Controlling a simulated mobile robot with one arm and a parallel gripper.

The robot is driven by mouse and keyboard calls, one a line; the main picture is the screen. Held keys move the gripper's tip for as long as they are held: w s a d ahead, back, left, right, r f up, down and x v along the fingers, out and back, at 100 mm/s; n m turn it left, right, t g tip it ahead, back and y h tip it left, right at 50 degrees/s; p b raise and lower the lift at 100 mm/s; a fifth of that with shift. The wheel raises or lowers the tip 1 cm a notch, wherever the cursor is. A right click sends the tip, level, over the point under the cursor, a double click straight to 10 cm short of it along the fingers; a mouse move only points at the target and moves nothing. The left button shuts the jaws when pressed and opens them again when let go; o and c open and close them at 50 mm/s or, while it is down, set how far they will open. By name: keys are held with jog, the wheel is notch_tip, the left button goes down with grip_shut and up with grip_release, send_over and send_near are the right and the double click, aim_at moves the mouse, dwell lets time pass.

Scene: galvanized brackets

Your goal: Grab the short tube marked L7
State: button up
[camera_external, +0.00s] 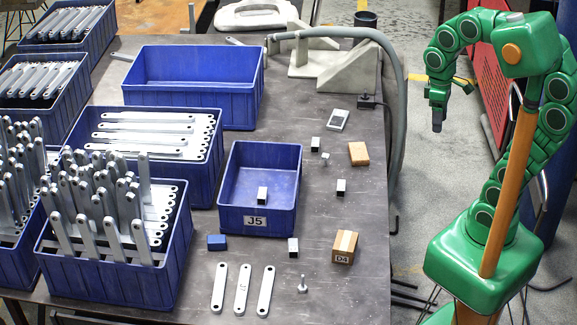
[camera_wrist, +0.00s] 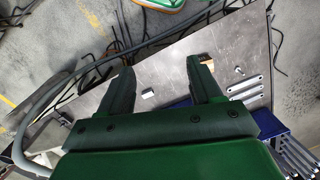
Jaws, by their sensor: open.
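Several short square metal tubes are in the camera_external view. One tube (camera_external: 315,144) stands at the back, another (camera_external: 341,187) is right of the blue J5 bin (camera_external: 257,222), and another (camera_external: 293,248) is in front of it. One more tube (camera_external: 262,195) is inside that bin. I cannot read an L7 mark on any of them. My gripper (camera_external: 437,128) hangs beyond the table's right edge, apart from all the tubes. In the wrist view my gripper (camera_wrist: 158,68) is open and empty, with one small tube (camera_wrist: 148,95) visible between the fingers, farther off on the table.
A wood block marked D4 (camera_external: 344,247), another wood block (camera_external: 358,153), a blue block (camera_external: 217,242) and a bolt (camera_external: 303,284) lie loose. Blue bins of plates (camera_external: 110,280) fill the left. A grey hose (camera_external: 398,120) arches along the right edge.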

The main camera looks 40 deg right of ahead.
jog(key=w+a+r+n, duration=0.1)
jog(key=w+a+n, duration=0.4)
jog(key=w, duration=0.2)
jog(key=n+t+y, duration=0.1)
jog(key=n+y, duration=0.1)
jog(key=n, duration=1.6)
send_over(294, 244)
jog(key=d, duration=0.2)
jog(key=shift+s+a+f, duration=0.1)
jog(key=shift+f, duration=9.55)
jog(key=shift+s+a+f, duration=0.1)
jog(key=shift+f, duration=9.5)
jog(key=shift+w+a+f, duration=0.1)
jog(key=shift+a+f, duration=0.25)
jog(key=shift+f, duration=0.5)
jog(key=shift+a+f, duration=0.3)
jog(key=shift+f, duration=0.55)
jog(key=shift+a+f, duration=0.15)
jog(key=shift+f, duration=0.65)
grip_shut()
